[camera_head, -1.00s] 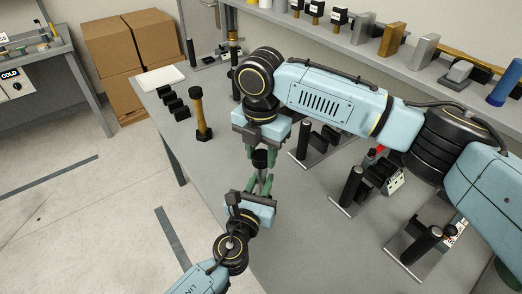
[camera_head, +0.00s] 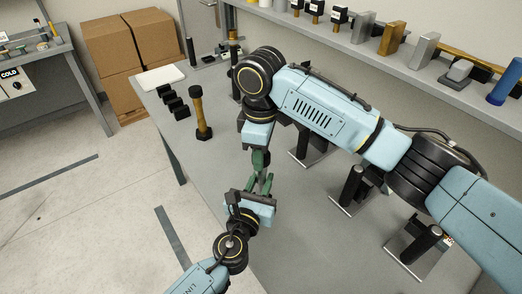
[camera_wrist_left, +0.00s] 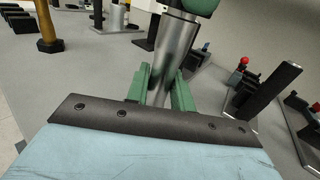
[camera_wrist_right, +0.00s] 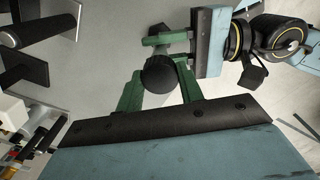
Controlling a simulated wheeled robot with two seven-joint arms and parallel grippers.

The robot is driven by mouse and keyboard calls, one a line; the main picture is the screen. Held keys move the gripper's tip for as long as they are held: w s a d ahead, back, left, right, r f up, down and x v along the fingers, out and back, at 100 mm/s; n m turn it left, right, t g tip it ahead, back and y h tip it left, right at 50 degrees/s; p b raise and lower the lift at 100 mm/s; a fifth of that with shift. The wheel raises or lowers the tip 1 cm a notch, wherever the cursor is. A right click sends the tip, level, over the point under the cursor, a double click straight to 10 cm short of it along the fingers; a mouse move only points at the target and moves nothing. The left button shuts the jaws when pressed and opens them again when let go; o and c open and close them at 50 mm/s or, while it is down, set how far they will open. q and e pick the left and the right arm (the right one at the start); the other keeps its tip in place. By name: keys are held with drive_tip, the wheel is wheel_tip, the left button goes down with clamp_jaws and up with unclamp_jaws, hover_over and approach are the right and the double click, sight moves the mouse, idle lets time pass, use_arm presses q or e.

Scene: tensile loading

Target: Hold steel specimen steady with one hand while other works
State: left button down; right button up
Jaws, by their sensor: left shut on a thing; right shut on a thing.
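The steel specimen (camera_wrist_left: 176,50) shows in the left wrist view as a silver cylinder standing tilted between my left fingers. My left gripper (camera_wrist_left: 161,92) is shut on it; in the head view this gripper (camera_head: 265,184) is above the table's left part. My right gripper (camera_head: 260,160) is just above and beyond the left one. In the right wrist view its green fingers (camera_wrist_right: 158,88) are shut around a dark round end piece (camera_wrist_right: 159,73), which seems to cap the specimen. The grippers hide most of the specimen in the head view.
A yellow piece with dark ends (camera_head: 199,110) stands on the grey table (camera_head: 300,230), near several black blocks (camera_head: 172,98) and a white pad (camera_head: 160,78). Stands with black posts (camera_head: 351,185) are to the right. A shelf (camera_head: 340,42) with blocks runs along the back.

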use_arm(q)
drive_tip(key=shift+f, duration=0.1)
use_arm(e)
drive_tip(key=m, duration=1.4)
drive_tip(key=o, duration=1.1)
drive_tip(key=shift+r, duration=2.25)
drive_tip(key=shift+c, duration=0.6)
